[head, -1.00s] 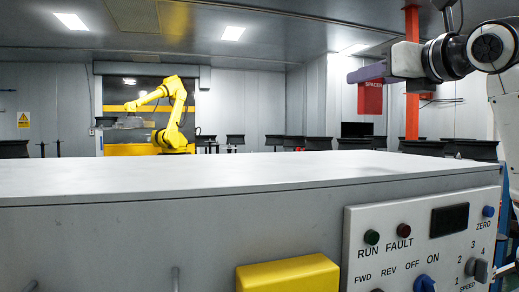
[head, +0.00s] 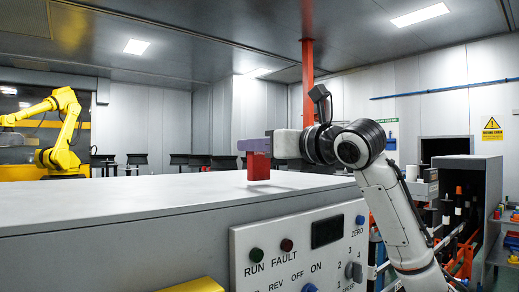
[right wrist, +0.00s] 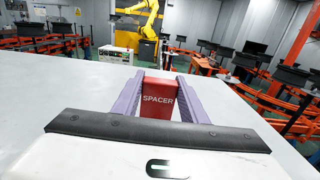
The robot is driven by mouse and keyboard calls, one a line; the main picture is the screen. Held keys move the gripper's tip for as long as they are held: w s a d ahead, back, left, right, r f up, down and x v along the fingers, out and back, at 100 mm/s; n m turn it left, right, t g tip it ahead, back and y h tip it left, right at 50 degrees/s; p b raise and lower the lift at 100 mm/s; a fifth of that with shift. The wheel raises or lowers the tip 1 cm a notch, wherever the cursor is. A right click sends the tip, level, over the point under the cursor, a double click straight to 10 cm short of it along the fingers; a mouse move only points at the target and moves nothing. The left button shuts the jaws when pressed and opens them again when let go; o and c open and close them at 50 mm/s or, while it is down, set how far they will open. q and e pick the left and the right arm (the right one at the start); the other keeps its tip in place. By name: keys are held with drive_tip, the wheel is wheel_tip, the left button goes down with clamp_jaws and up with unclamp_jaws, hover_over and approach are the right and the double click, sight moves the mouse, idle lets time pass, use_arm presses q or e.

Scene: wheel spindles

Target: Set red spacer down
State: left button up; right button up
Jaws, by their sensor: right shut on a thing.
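The red spacer (head: 258,167) is a block held upright over the white-grey top of the cabinet (head: 150,202). My right gripper (head: 254,145) has purple fingers and is shut on the upper part of the spacer. In the right wrist view the spacer (right wrist: 157,100), with the word SPACER on its face, sits between the two purple fingers (right wrist: 156,95). The spacer's lower edge is at or very near the cabinet top; I cannot tell if it touches. My left gripper is in neither current view.
The cabinet top around the spacer is clear. A control panel (head: 300,250) with knobs is on the cabinet's front. A yellow robot arm (head: 62,130) stands far back at the left. A dark rack (head: 468,200) with bottle-like things stands at the right.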

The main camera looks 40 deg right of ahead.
drive_tip(key=shift+f, duration=0.35)
drive_tip(key=shift+f, duration=0.2)
drive_tip(key=o, duration=1.1)
drive_tip(key=shift+r, duration=0.1)
drive_tip(key=shift+s+r, duration=0.1)
drive_tip(key=shift+s, duration=0.05)
drive_tip(key=s+a+b, duration=0.1)
drive_tip(key=s+b, duration=0.2)
drive_tip(key=s, duration=0.8)
drive_tip(key=shift+s+a, duration=0.15)
drive_tip(key=shift+s, duration=0.25)
